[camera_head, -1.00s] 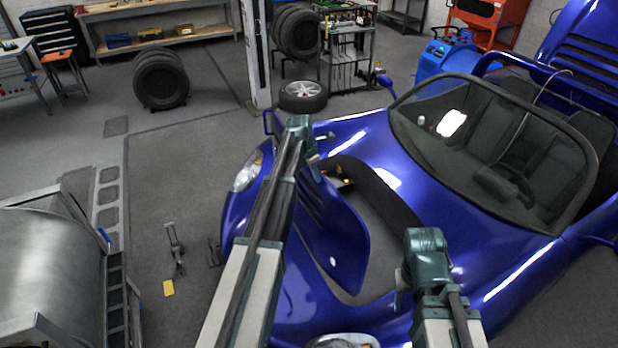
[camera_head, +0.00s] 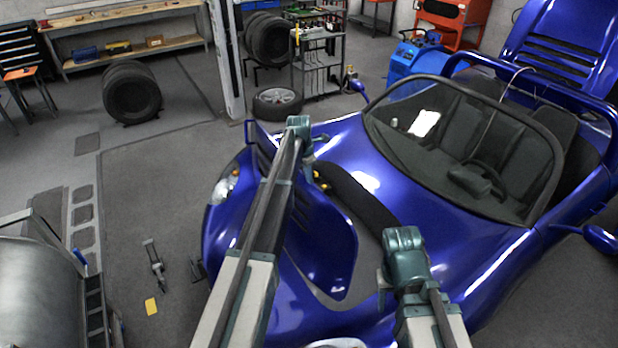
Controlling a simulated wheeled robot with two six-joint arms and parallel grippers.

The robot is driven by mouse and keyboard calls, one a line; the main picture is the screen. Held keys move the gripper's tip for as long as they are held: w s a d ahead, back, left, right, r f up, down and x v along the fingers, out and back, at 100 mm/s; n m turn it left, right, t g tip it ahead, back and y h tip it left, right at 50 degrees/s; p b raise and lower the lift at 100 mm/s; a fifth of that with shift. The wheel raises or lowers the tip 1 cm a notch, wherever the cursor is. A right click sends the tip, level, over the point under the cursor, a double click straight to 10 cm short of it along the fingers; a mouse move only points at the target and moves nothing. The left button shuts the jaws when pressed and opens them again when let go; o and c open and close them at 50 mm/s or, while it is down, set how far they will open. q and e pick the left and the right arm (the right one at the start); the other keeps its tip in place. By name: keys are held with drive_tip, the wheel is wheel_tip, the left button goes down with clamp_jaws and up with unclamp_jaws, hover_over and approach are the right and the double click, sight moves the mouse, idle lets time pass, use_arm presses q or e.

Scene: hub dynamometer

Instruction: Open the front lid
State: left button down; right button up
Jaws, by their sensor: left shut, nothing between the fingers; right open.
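The blue car's front lid (camera_head: 325,240) stands partly raised and tilted, its rear edge apart from the body. A dark strip (camera_head: 358,195) and a grey opening show between the lid and the windshield side. My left arm reaches across the lid. My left gripper (camera_head: 317,143) is shut and empty by the lid's far side; whether it touches the lid I cannot tell. My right gripper (camera_head: 384,284) is open beside the near end of the opening, its fingers mostly hidden by its own wrist. My arms hide part of the lid.
The windshield (camera_head: 470,150) and rear blue panel (camera_head: 562,55) are at the right. A metal roller (camera_head: 38,295) lies at the lower left. A tool (camera_head: 154,262) and yellow piece (camera_head: 151,306) lie on the floor.

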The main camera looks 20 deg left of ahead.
use_arm(q)
wheel_tip(320, 180, up, 7)
drive_tip(key=s+p, duration=0.1)
drive_tip(key=p, duration=0.5)
drive_tip(key=shift+a+f, duration=0.15)
drive_tip(key=shift+a, duration=0.15)
drive_tip(key=shift+f, duration=0.1)
drive_tip(key=s+d+m, duration=0.4)
drive_tip(key=s+m, duration=0.5)
drive_tip(key=s, duration=0.2)
drive_tip(key=s+d+m+y, duration=0.1)
drive_tip(key=s+d+m, duration=0.2)
drive_tip(key=s+m, duration=0.75)
drive_tip(key=s+d+m, duration=0.4)
drive_tip(key=s+m, duration=0.5)
drive_tip(key=s, duration=0.2)
drive_tip(key=s+d+f+m+b, duration=0.1)
drive_tip(key=d+f+b, duration=0.2)
drive_tip(key=f+b, duration=0.4)
drive_tip(key=s+d+f+m+g+b, duration=0.1)
drive_tip(key=s+d+f+b, duration=0.1)
drive_tip(key=d+f+b, duration=0.2)
drive_tip(key=s+d+f+m+y+b, duration=0.1)
drive_tip(key=s+d+f+b, duration=0.1)
drive_tip(key=f+b, duration=0.8)
drive_tip(key=shift+d+g, duration=0.4)
drive_tip(key=shift+d, duration=0.45)
drive_tip(key=shift+r, duration=0.1)
